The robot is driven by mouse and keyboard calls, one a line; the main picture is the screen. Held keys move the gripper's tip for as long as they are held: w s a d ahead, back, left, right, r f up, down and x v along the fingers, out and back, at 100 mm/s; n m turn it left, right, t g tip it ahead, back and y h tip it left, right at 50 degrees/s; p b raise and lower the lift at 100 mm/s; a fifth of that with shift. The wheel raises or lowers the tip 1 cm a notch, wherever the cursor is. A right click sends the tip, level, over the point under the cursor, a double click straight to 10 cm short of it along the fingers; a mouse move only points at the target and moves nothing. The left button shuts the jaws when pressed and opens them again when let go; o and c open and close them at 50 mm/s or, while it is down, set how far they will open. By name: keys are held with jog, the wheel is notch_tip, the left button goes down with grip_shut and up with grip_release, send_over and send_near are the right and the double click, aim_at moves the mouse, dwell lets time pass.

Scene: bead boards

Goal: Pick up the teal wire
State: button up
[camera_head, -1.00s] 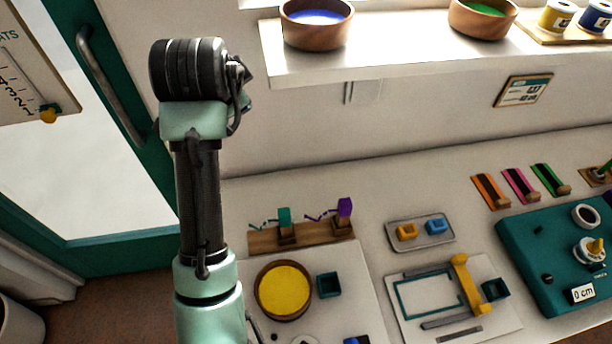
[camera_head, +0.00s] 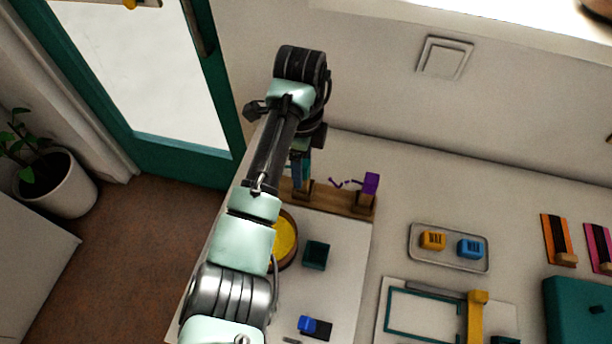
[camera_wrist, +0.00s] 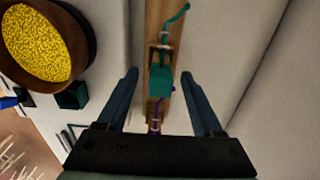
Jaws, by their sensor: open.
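The teal wire (camera_wrist: 176,20) shows in the wrist view as a bent strand at the top, with a teal block (camera_wrist: 160,80) at its near end. It is held on a narrow wooden rack (camera_head: 340,199). My gripper (camera_wrist: 160,77) is open and empty, with one dark blue finger on each side of the teal block in the picture. I cannot tell how far above it the fingertips are. In the head view my arm hides most of the teal wire and my fingers.
A purple wire with its purple block (camera_head: 370,183) sits on the same rack, close to the teal one. A wooden bowl of yellow beads (camera_wrist: 88,62) and a small dark teal box (camera_head: 316,254) lie nearby. A grey tray (camera_head: 418,257) stands to the right.

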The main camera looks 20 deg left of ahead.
notch_tip(320, 180, down, 4)
jog(key=shift+a+f, duration=0.15)
jog(key=shift+f, duration=0.05)
jog(key=shift+c, duration=0.3)
grip_shut()
